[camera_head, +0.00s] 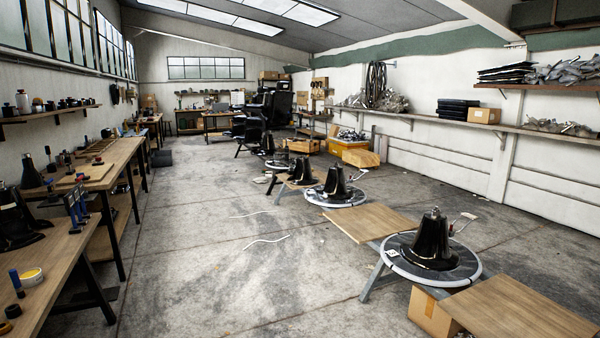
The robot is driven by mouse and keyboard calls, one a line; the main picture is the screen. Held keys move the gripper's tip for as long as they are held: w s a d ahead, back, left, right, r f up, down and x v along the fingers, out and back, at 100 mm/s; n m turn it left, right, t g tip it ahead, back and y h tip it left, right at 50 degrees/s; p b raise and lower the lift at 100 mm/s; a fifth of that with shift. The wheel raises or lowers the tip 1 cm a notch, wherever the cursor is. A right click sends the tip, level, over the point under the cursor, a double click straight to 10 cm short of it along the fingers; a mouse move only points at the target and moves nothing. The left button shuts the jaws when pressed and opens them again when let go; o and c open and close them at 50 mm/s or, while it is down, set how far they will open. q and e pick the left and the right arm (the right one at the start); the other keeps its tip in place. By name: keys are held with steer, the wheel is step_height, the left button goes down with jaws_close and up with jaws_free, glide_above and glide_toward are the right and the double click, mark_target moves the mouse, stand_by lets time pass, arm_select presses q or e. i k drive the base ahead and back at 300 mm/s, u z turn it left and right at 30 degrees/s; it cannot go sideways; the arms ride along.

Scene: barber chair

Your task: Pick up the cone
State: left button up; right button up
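Several black, glossy, cone-shaped pieces stand upright in a row on round discs. The nearest black cone (432,243) stands at the right on a grey disc with a pale rim (398,267). A second black cone (335,183) stands farther back on another pale-rimmed disc (317,197), and a third black cone (301,171) is behind it. A smaller dark cone-like piece (30,173) is on the left workbench. I cannot tell which of these is the task's cone. Neither of my grippers is in view.
Wooden boards (520,312) lie between the discs, with a cardboard box (432,314) below. Cluttered workbenches (70,245) line the left side. A long shelf (540,134) runs along the right wall. The middle concrete floor (220,240) is mostly clear, with thin pale strips.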

mark_target(302, 174)
steer(key=u, duration=0.4)
steer(key=i, duration=2.3)
steer(key=u, duration=0.45)
steer(key=i, duration=5.75)
steer(key=z, duration=0.55)
steer(key=i, duration=1.4)
steer(key=z, duration=1.4)
steer(key=i, duration=1.3)
steer(key=z, duration=0.7)
